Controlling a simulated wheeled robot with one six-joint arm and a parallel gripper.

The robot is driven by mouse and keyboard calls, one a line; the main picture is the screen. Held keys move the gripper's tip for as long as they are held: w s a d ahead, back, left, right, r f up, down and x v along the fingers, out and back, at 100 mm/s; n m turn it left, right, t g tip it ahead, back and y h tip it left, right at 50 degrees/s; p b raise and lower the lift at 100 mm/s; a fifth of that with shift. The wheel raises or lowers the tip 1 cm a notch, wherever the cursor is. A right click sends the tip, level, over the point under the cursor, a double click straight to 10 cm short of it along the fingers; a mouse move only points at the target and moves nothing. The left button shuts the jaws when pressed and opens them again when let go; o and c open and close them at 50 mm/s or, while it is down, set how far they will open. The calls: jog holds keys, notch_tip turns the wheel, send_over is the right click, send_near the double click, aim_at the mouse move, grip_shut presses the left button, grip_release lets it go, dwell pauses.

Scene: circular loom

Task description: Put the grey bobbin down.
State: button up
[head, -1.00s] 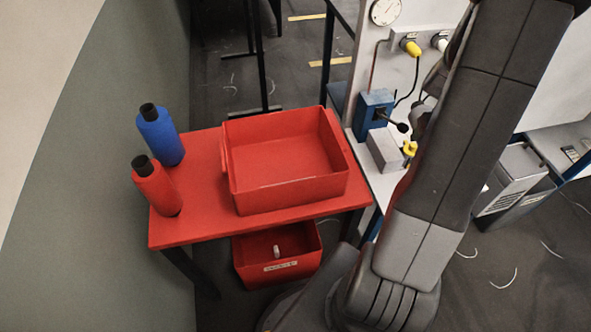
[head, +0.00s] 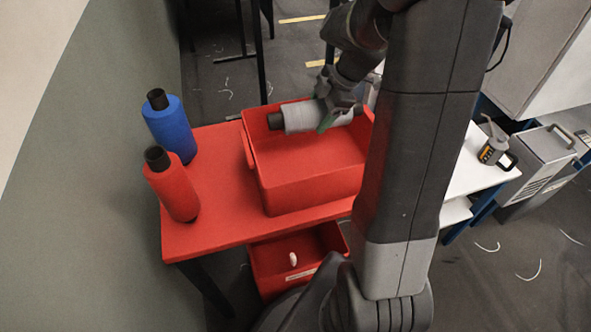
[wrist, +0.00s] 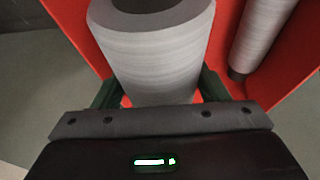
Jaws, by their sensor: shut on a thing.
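My gripper (head: 325,122) is shut on a grey bobbin (head: 300,118) with dark ends. In the head view it is held lying across, at the far wall of the red crate (head: 310,188) on the red table; I cannot tell whether it touches the crate. In the wrist view the held bobbin (wrist: 155,60) fills the middle between the green fingers, its hollow end facing up. A second grey bobbin (wrist: 262,38) lies beside it at the right of the wrist view, against red surface; I cannot make it out in the head view.
A blue bobbin (head: 170,128) and a red bobbin (head: 174,188) stand upright on the red table (head: 225,222), left of the crate. A lower red bin (head: 275,285) sits underneath with a small white thing in it. A white worktop (head: 475,170) is right.

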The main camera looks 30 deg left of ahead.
jog(key=shift+s+a+f, duration=0.35)
jog(key=shift+a+f, duration=0.05)
jog(key=shift+a, duration=0.15)
jog(key=shift+s+a+f+n, duration=0.2)
jog(key=shift+f+n, duration=0.05)
jog(key=shift+n, duration=0.05)
send_over(301, 154)
jog(key=w+d, duration=0.1)
jog(key=d, duration=0.1)
notch_tip(301, 154, down, 9)
jog(key=shift+w+f, duration=0.15)
jog(key=shift+f, duration=0.05)
